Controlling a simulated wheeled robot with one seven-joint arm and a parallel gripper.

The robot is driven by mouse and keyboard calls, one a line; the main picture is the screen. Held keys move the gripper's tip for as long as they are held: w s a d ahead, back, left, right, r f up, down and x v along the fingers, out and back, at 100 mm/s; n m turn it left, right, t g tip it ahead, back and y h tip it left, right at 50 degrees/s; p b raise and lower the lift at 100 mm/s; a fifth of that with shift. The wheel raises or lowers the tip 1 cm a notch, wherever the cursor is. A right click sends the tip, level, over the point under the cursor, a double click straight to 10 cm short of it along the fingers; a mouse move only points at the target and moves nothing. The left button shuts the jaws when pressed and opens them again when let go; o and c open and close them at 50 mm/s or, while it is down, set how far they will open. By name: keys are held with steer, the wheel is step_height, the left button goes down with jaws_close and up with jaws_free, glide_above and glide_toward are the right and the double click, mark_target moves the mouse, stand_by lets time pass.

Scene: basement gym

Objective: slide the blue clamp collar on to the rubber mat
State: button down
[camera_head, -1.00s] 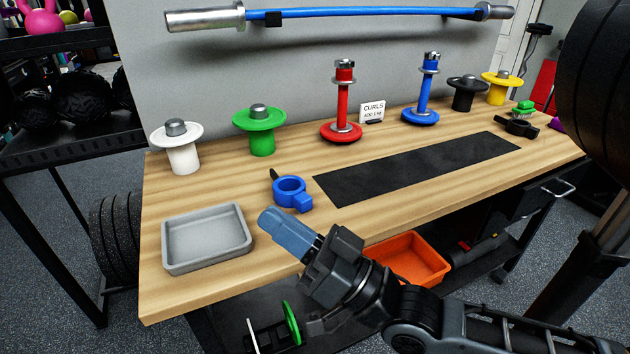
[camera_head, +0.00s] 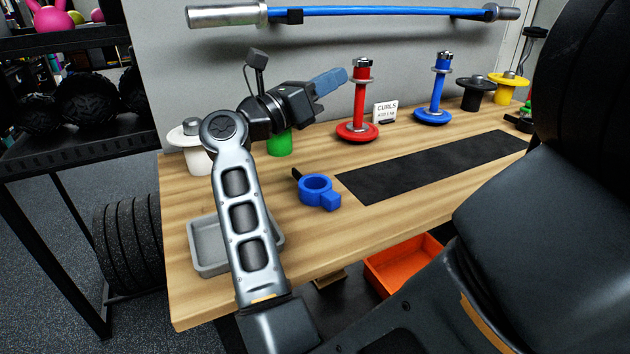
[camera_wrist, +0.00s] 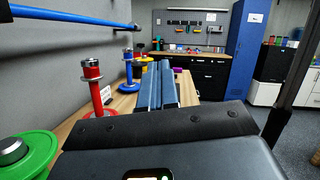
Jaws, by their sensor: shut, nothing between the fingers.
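The blue clamp collar (camera_head: 316,191) lies on the wooden bench, just left of the rubber mat (camera_head: 430,168) and apart from it. It is a ring with a block at its front and a dark lever at its back left. My gripper (camera_head: 340,76) is shut and empty, raised above the back of the bench beside the red post. In the wrist view the fingers of my gripper (camera_wrist: 158,85) lie close together and point along the bench. The collar is not seen in the wrist view.
The red post (camera_head: 358,110) stands just right of my fingers, with the blue post (camera_head: 434,95) beyond. A sign (camera_head: 385,110) stands between them. The green plate holder (camera_head: 280,144) and grey tray (camera_head: 207,248) are partly hidden by my arm. An orange bin (camera_head: 400,265) sits below the bench.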

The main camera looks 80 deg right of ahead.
step_height(320, 180, down, 8)
steer(key=w+m+t+y, duration=0.3)
steer(key=t+y, duration=0.1)
steer(key=y, duration=0.2)
steer(key=m+t+y, duration=0.2)
steer(key=t+y, duration=0.1)
steer(key=y, duration=0.2)
glide_toward(327, 186)
steer(key=x, duration=0.6)
steer(key=shift+d+f+p, duration=0.1)
steer(key=shift+p, duration=0.3)
